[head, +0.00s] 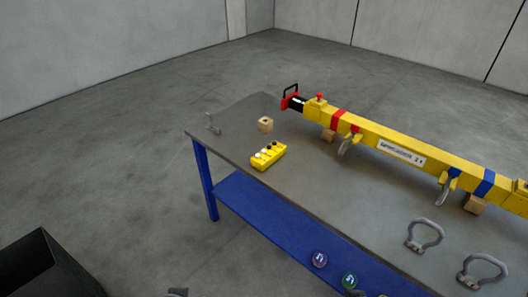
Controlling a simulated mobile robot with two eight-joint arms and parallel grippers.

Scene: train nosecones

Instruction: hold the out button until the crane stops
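A yellow control box (268,157) lies on the grey top of a blue-framed table, near its left front edge. It carries several small white and black buttons in a row. Their labels are too small to read, so I cannot tell which is the out button. Nothing touches the box. No crane is in view that I can make out. Neither of my grippers shows clearly. A small grey piece at the bottom edge is cut off, and I cannot tell what it is.
A long yellow beam (370,140) with red and blue bands rests on wooden blocks along the table (320,190). A small wooden block (265,125) sits behind the box. Grey shackles (424,235) lie at the right. A black open bin (40,262) stands at lower left.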

